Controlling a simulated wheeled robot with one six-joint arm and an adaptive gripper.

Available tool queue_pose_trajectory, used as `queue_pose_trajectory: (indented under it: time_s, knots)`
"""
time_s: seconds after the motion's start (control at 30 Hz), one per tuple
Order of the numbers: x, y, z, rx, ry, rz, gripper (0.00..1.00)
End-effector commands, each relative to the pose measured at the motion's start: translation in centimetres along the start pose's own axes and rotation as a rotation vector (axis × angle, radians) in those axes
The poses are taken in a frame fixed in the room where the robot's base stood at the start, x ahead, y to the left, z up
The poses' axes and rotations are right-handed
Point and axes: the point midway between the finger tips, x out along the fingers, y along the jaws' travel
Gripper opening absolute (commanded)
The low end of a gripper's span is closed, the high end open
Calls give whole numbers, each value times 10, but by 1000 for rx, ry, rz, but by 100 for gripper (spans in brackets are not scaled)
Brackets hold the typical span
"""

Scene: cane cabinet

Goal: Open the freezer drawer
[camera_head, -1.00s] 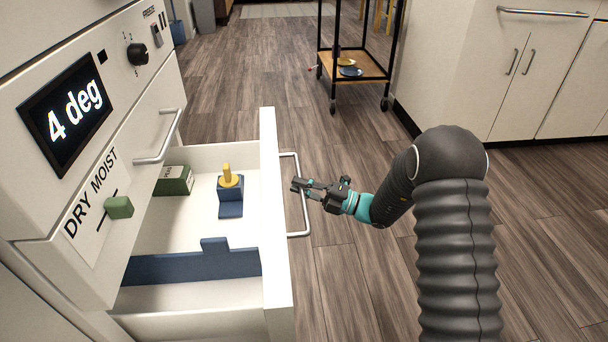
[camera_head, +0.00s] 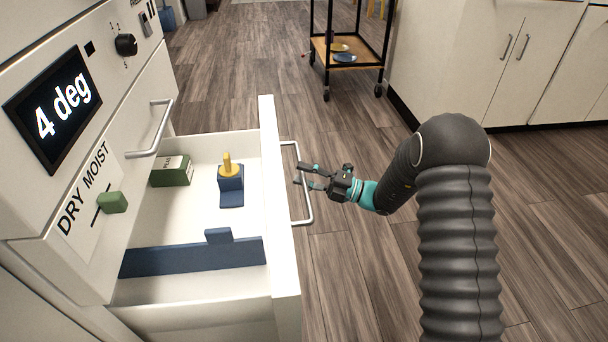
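The freezer drawer (camera_head: 281,230) is pulled well out of the white cabinet front, with its inside in view. Its metal bar handle (camera_head: 306,190) is on the outer face of the drawer front. My gripper (camera_head: 300,173) is at the handle with its fingers spread apart, and nothing shows between them. Whether a finger touches the bar I cannot tell. Inside the drawer are a green box (camera_head: 172,171), a blue block with a yellow peg-like top (camera_head: 230,184) and a blue divider (camera_head: 190,258).
A display reading 4 deg (camera_head: 55,108) and a green slider (camera_head: 112,202) are at left. A wheeled cart (camera_head: 346,60) and white cupboards (camera_head: 480,65) stand farther back. The wood floor between is clear.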

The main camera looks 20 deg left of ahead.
Motion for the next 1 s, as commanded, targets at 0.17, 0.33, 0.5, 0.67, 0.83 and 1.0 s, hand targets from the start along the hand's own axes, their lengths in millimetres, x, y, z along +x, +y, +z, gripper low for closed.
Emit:
queue_pose_trajectory:
  time_s: [0.17,0.33,0.5,0.67,0.83,1.0]
  knots:
    - [-24,0,1,1,-5,-1,39]
    - [-58,-1,1,1,-4,-1,39]
    - [-88,-1,1,1,-2,0,39]
    - [-108,0,0,1,-1,0,39]
    - [-116,-1,0,1,2,0,39]
    - [-117,-1,0,1,2,0,39]
